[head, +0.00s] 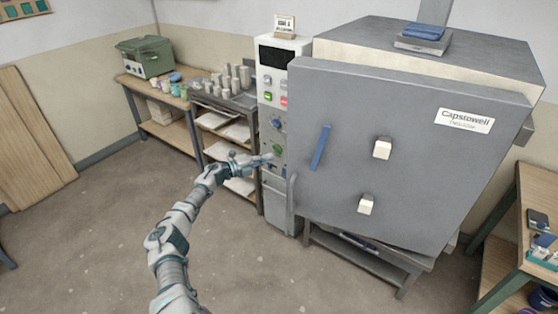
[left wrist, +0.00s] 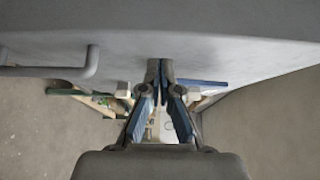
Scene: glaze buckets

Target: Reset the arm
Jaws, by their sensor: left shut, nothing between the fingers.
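My left arm reaches up from the bottom of the head view. Its gripper (head: 262,160) is shut and empty, in front of the white control panel (head: 273,112) and just left of the large grey kiln door (head: 400,150). In the left wrist view the gripper (left wrist: 160,66) shows its two fingers together with nothing between them. The grey surface (left wrist: 240,35) of the kiln fills the top of that view, close to the fingertips; I cannot tell whether they touch it. My right gripper is not in view.
The door carries a blue handle (head: 320,147) and two pale knobs. A wooden bench (head: 170,130) and a dark rack with several grey cylinders (head: 235,82) stand at the left. Another table (head: 535,200) is at the right edge. The floor (head: 100,220) at the left is clear.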

